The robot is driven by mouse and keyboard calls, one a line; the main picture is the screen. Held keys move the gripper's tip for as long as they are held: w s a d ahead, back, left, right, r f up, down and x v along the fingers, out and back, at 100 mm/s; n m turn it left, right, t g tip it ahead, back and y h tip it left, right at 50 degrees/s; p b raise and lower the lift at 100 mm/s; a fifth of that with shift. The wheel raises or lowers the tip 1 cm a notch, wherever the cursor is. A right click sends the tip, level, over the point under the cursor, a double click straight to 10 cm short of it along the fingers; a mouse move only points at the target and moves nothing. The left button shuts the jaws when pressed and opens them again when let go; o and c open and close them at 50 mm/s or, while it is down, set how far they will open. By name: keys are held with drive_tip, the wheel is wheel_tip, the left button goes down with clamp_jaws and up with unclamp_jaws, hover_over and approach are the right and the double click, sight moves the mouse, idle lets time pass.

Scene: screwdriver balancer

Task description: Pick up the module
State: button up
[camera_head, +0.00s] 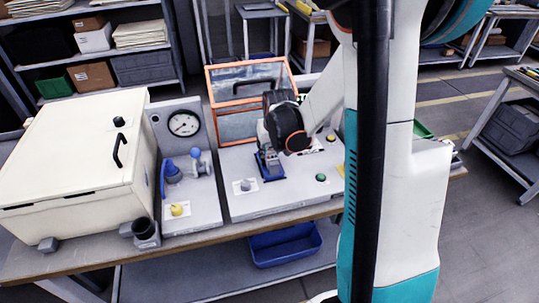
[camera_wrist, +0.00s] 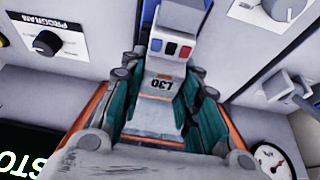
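The module (camera_wrist: 168,82) is a light grey block marked "L30", with blue and red patches at its top in the wrist view. In the head view my gripper (camera_head: 268,160) points down at a blue base (camera_head: 272,171) on the white panel, and the module is mostly hidden there.
An orange-framed clear case (camera_head: 237,118) stands behind my gripper. A green button (camera_head: 321,177) and a grey knob (camera_head: 245,185) are on the panel. Left are a pressure gauge (camera_head: 184,123), blue valves (camera_head: 172,172) and a large cream box (camera_head: 65,160). A blue bin (camera_head: 285,244) is below.

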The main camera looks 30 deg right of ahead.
sight(269, 146)
drive_tip(key=shift+c, duration=0.9)
drive_tip(key=shift+r, duration=0.15)
wheel_tip(269, 146, up, 7)
drive_tip(key=p, duration=0.3)
drive_tip(key=s+a+p, duration=0.1)
drive_tip(key=s+a, duration=0.1)
drive_tip(key=s, duration=0.6)
drive_tip(key=s+a+p, duration=0.2)
drive_tip(key=s+a, duration=0.1)
drive_tip(key=s, duration=0.6)
drive_tip(key=w+d, duration=0.1)
drive_tip(key=w, duration=0.4)
drive_tip(key=w+d+f, duration=0.1)
drive_tip(key=w+d, duration=0.1)
drive_tip(key=w, duration=0.4)
drive_tip(key=w+d+f, duration=0.1)
drive_tip(key=w+d, duration=0.1)
drive_tip(key=w, duration=0.3)
drive_tip(key=shift+w+f+b, duration=0.15)
drive_tip(key=shift+w+b, duration=0.2)
drive_tip(key=shift+w+f, duration=0.15)
drive_tip(key=shift+f, duration=0.05)
drive_tip(key=shift+f+b, duration=1.25)
drive_tip(key=shift+f, duration=0.5)
drive_tip(key=shift+f+b, duration=0.65)
drive_tip(key=shift+f, duration=0.1)
clamp_jaws()
